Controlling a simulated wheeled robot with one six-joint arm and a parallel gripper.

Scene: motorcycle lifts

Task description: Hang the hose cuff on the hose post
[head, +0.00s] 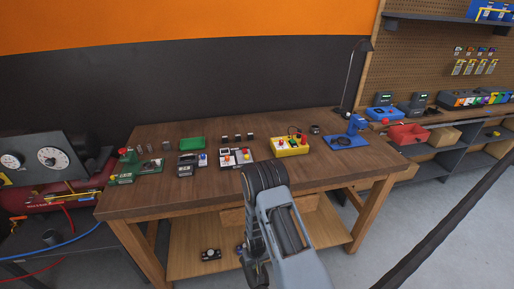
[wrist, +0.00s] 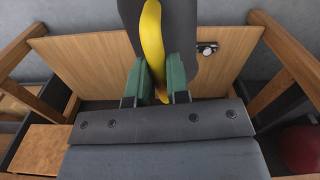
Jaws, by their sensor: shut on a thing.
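In the wrist view my gripper (wrist: 159,82) has two green fingers, shut on a curved yellow piece (wrist: 152,38). I take this piece to be the hose cuff. It rises between the fingers towards the top edge of the view, and its full shape is hidden. A dark grey shape lies right behind it, and I cannot tell what it is. In the head view my arm hides the gripper and the cuff.
The wooden workbench (head: 160,191) carries a green tray (head: 192,143), a yellow box (head: 290,147) and several small devices. A lamp (head: 349,80) stands at its back right. A lower shelf (head: 190,257) holds small items. A red compressor (head: 50,195) with hoses is at left.

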